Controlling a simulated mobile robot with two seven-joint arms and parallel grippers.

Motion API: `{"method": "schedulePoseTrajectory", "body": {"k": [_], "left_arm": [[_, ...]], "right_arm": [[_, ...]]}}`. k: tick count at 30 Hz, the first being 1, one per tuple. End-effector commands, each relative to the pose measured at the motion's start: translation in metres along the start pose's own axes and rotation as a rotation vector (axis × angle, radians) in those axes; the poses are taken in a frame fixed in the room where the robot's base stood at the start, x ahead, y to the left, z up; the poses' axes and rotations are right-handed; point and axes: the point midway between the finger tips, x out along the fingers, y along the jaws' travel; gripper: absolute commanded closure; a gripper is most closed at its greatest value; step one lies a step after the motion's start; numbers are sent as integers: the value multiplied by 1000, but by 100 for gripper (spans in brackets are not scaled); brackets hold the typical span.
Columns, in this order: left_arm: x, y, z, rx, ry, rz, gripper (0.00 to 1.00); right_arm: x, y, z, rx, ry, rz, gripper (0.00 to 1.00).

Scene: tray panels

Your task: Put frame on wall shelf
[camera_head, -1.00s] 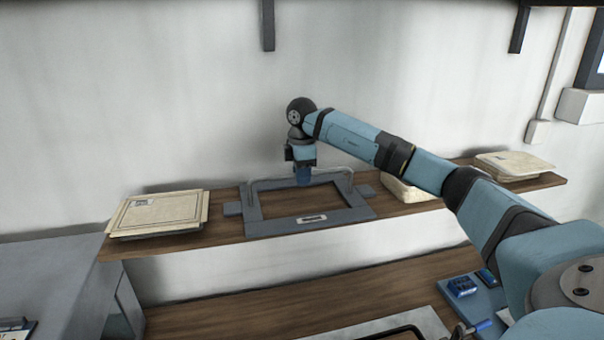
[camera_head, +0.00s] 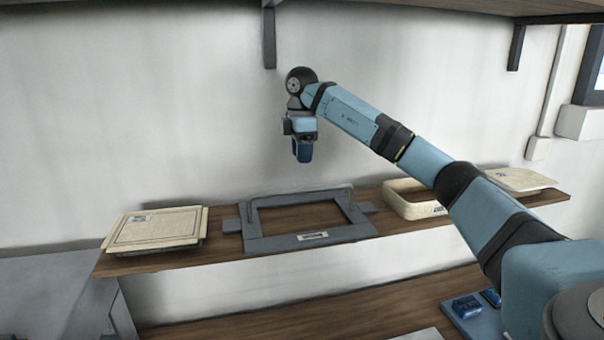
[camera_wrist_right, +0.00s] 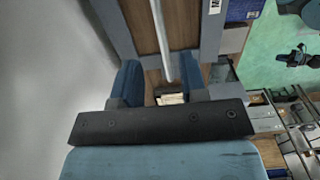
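The grey rectangular frame (camera_head: 312,237), with a small white label on its front bar and a thin handle along its back, lies flat on the wooden wall shelf (camera_head: 215,255). My right gripper (camera_head: 302,158) hangs above the frame's back side, clear of it, pointing down. In the right wrist view its two blue fingers (camera_wrist_right: 160,82) stand apart with nothing held. The frame's handle bar (camera_wrist_right: 160,40) shows beyond the fingers, lined up with the gap. My left gripper is not in the head view.
A flat cream box (camera_head: 158,229) sits left of the frame. An open cream tray (camera_head: 408,208) and another cream box (camera_head: 518,179) sit to its right. An upper shelf with a bracket (camera_head: 269,40) overhangs. Blue items (camera_head: 467,307) lie on a lower surface.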

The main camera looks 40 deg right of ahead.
Motion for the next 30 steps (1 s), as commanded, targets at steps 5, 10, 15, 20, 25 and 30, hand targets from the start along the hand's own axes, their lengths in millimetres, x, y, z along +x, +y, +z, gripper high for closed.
{"method": "schedulePoseTrajectory", "body": {"k": [5, 10, 15, 20, 25, 30], "left_arm": [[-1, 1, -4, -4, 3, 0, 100], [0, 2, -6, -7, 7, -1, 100], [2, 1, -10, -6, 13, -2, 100], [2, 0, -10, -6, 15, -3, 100], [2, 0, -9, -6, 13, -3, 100], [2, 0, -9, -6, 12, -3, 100]], "right_arm": [[-14, 0, 1, 2, -1, 0, 60], [-16, 0, 1, 2, 0, 0, 60], [-16, 0, 1, 2, 0, -1, 60], [-16, 0, 0, 2, 0, -1, 60], [-16, 0, 0, 1, 0, -1, 60], [-16, 0, 1, 2, 0, -1, 60]]}}
